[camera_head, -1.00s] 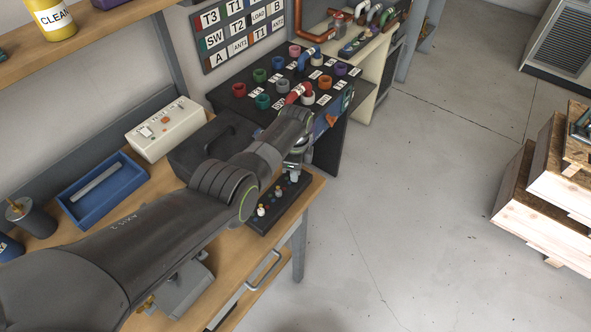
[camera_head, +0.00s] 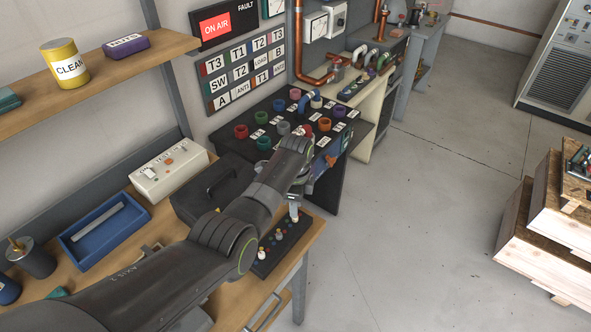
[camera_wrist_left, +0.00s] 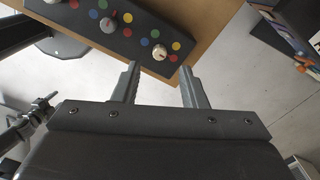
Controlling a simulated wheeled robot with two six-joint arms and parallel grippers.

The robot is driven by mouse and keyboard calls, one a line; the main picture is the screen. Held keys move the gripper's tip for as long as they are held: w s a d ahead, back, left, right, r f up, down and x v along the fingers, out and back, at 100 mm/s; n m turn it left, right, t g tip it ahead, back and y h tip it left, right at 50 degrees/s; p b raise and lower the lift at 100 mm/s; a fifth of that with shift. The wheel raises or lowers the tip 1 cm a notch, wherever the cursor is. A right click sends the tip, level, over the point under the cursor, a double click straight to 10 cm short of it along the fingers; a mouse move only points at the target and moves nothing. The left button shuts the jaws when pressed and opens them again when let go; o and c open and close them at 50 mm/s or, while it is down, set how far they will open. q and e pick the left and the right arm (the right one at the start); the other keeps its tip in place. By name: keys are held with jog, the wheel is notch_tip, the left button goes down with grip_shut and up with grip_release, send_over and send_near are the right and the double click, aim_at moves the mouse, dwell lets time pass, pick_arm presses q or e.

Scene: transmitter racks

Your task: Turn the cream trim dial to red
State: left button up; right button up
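The black dial panel (camera_head: 270,262) lies at the front right edge of the wooden bench. The wrist view shows its end (camera_wrist_left: 127,33) with a cream dial (camera_wrist_left: 160,52) ringed by blue, green, yellow and red dots (camera_wrist_left: 172,58). A grey dial (camera_wrist_left: 108,24) sits further left. My left gripper (camera_wrist_left: 158,70) is open and empty, with the cream dial between and slightly beyond its fingertips in the picture; no contact shows. In the head view the left gripper (camera_head: 294,213) hangs over the panel's far end and hides part of it. Which dot the cream dial points to is unclear. My right gripper is not in view.
A dark case (camera_head: 210,187), a white box (camera_head: 168,172) and a blue tray (camera_head: 103,237) stand on the bench. A black sloped rack (camera_head: 250,117) with coloured rings stands behind the left gripper. Wooden crates (camera_head: 541,231) stand at right; the floor between is clear.

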pick_arm(q)
notch_tip(320, 180, up, 12)
jog(key=b, duration=0.2)
jog(key=shift+r, duration=0.25)
dwell(0.4)
